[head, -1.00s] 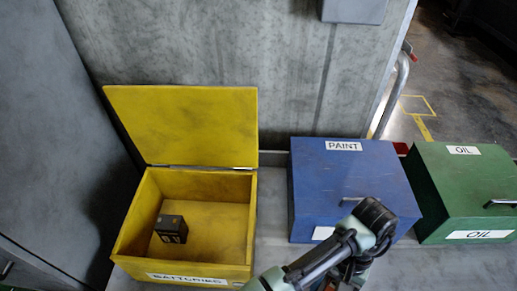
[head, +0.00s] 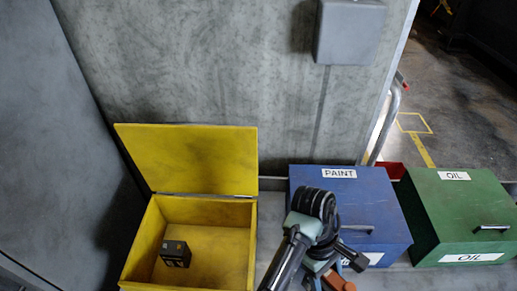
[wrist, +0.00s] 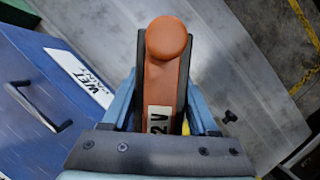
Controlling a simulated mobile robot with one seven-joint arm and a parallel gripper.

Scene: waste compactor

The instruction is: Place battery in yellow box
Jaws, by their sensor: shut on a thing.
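The yellow box (head: 137,243) stands at the left with its lid (head: 190,160) raised against the wall. A small dark block (head: 175,253), perhaps another battery, lies inside it on the left. My gripper (wrist: 163,85) is shut on an orange battery (wrist: 166,80) with a rounded top and a white label reading "2 V". The battery's lower end is hidden by the gripper. In the head view my arm is in front of the blue box, right of the yellow box, and a bit of orange (head: 338,283) shows at the bottom edge.
A closed blue box (head: 385,215) marked PAINT stands right of the yellow box. A closed green box (head: 450,205) marked OIL is farther right. A grey wall rises behind them, with a grey wall box (head: 350,32) on it.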

